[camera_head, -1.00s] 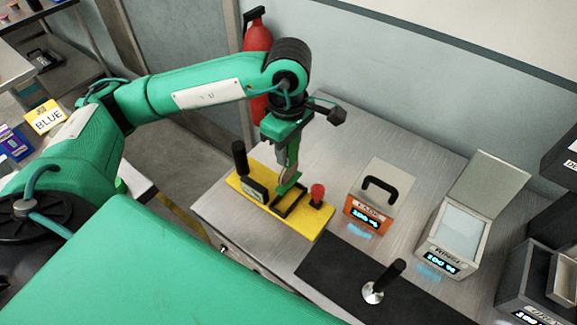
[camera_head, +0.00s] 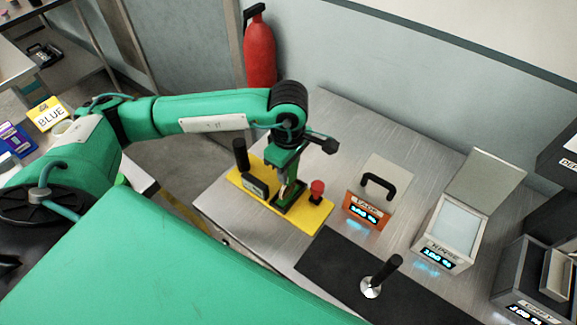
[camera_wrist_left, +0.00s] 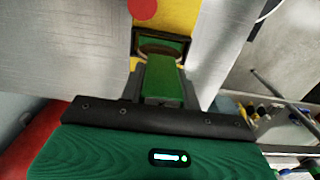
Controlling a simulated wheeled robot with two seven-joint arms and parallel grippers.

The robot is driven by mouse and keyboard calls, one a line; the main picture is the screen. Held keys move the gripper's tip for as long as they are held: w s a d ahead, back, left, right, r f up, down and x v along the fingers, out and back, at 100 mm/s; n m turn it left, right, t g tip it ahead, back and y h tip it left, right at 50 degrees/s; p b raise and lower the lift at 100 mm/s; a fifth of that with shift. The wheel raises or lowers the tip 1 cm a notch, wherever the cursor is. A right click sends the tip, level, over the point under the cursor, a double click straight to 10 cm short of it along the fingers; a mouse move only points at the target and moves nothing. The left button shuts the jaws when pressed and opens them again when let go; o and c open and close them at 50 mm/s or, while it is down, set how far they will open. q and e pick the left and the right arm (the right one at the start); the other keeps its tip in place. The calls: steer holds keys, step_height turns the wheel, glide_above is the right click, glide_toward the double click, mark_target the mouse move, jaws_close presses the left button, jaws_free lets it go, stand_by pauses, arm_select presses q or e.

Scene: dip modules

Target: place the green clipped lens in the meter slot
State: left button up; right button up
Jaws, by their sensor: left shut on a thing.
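The yellow meter base (camera_head: 305,222) stands on the metal bench, with a small meter and the black-framed slot (camera_head: 289,204) on it. My left gripper (camera_head: 287,178) is directly over the slot and points down. It is shut on the green clipped lens (camera_wrist_left: 163,78). In the left wrist view the green clip runs from between the fingers to the slot frame (camera_wrist_left: 137,37). The lens's round rim lies within the frame's outline there. Whether it is fully seated I cannot tell. My right gripper is not in view.
A black knob handle (camera_head: 240,155) and a red button (camera_head: 317,190) stand on the base beside the slot. An orange-fronted box (camera_head: 368,214) and a lidded display box (camera_head: 446,240) stand to the right. A black-handled tool (camera_head: 384,272) is on a dark mat (camera_head: 335,262).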

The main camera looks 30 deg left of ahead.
arm_select(q)
steer(key=o, duration=1.1)
steer(key=shift+o, duration=0.2)
steer(key=shift+r, duration=0.1)
step_height(320, 180, up, 11)
steer(key=b, duration=0.2)
steer(key=shift+b, duration=0.4)
steer(key=shift+r, duration=0.55)
